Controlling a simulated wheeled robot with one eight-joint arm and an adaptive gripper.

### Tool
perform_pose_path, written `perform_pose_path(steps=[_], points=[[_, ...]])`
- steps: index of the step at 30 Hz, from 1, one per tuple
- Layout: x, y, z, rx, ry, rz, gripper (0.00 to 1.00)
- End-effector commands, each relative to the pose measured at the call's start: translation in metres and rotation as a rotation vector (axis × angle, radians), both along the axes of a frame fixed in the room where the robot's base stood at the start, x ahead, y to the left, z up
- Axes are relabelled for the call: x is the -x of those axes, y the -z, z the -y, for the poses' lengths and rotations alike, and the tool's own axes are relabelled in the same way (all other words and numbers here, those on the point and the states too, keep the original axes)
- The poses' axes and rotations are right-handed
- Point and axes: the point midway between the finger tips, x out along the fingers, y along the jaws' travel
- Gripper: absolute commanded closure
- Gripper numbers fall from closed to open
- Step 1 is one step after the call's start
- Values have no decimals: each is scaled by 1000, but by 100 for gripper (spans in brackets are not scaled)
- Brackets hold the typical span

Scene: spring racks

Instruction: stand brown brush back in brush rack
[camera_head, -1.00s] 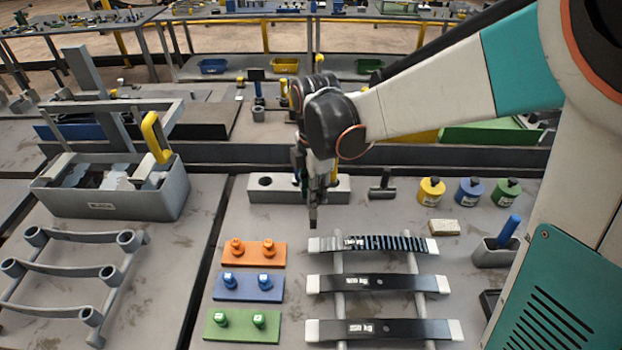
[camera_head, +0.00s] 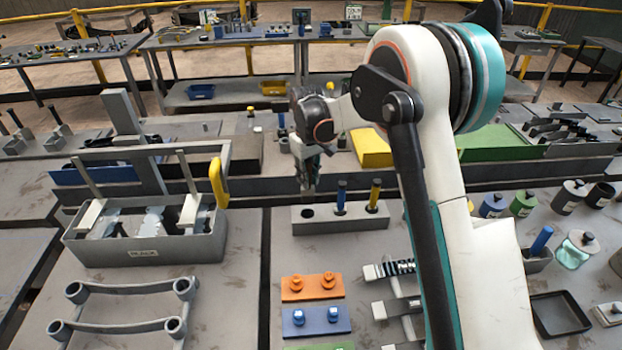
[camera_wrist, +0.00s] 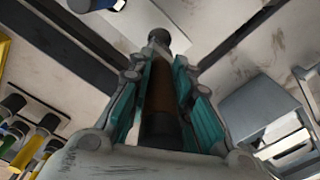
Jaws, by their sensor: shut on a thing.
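The brush rack (camera_head: 338,219) is a long grey block on the bench in the head view. A blue-handled brush (camera_head: 341,196) and a yellow-handled brush (camera_head: 375,193) stand in it. Its left hole is open and empty. My gripper (camera_head: 308,186) is just above and behind that left end in the picture, pointing down. In the wrist view, my gripper's teal pads are shut on the brown brush (camera_wrist: 161,92), which lies along the fingers with a grey end beyond them. In the head view I cannot make out the brush clearly.
A grey bin (camera_head: 150,238) with a yellow handle stands at left. An orange peg plate (camera_head: 313,287) and a blue peg plate (camera_head: 316,322) lie in front of the rack. Slatted bars at right are partly hidden by my arm. A yellow block (camera_head: 371,149) lies behind.

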Motion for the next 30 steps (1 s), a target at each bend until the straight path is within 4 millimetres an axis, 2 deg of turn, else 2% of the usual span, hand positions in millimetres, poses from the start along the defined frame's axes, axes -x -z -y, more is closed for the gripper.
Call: perform_pose_path(steps=[18,30], points=[[-2,3,-1,0,23,0,100],[-2,33,-1,0,22,0,100]])
